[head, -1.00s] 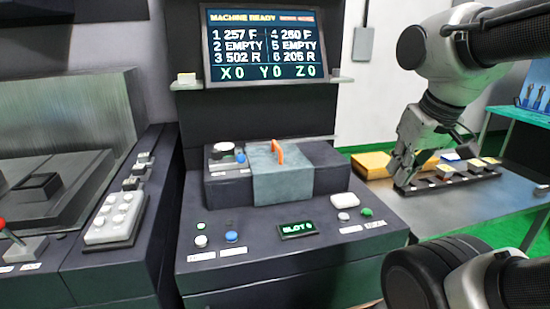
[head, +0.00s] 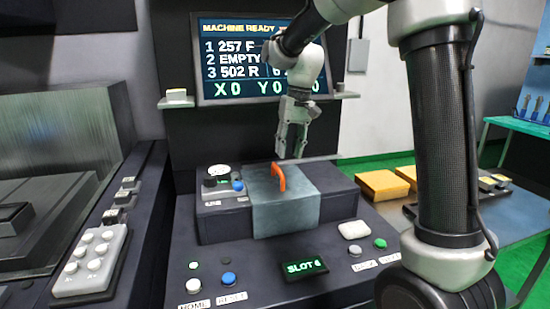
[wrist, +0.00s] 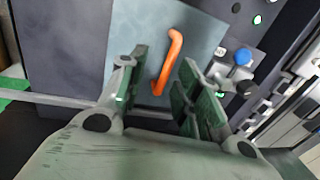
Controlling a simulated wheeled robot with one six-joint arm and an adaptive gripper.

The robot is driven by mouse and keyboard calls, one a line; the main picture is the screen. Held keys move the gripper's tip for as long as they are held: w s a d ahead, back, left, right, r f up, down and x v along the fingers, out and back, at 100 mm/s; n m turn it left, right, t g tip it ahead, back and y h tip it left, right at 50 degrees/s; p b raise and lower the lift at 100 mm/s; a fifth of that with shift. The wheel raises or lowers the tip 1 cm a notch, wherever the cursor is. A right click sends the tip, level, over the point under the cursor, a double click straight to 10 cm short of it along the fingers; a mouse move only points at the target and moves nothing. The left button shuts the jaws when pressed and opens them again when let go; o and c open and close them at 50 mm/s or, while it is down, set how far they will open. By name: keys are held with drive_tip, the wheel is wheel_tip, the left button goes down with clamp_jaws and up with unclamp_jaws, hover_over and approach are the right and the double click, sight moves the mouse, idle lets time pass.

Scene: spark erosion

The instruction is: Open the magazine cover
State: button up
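The magazine cover (head: 308,206) is a grey-blue plate over the top and front of a dark housing on the console. Its orange handle (head: 279,177) stands up from the top; the handle also shows in the wrist view (wrist: 169,62). The cover lies closed over the housing. My gripper (head: 289,156) hangs above and just behind the handle in the head view. In the wrist view my gripper (wrist: 155,95) has its fingers apart, with the handle ahead in the gap between them, not gripped.
A screen (head: 222,60) stands behind, reading machine ready. A slot display (head: 304,267), a blue button (head: 228,279) and a green button (head: 380,243) are on the console front. Yellow blocks (head: 382,185) lie on a side table at right.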

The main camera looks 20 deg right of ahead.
sight(278, 168)
drive_tip(key=f, duration=0.1)
drive_tip(key=w+a+f, duration=0.1)
drive_tip(key=f, duration=0.1)
drive_tip(key=a+f, duration=0.1)
drive_tip(key=f, duration=0.1)
drive_tip(key=shift+w+a+f, duration=0.1)
drive_tip(key=shift+w+a, duration=0.15)
drive_tip(key=shift+w, duration=0.1)
clamp_jaws()
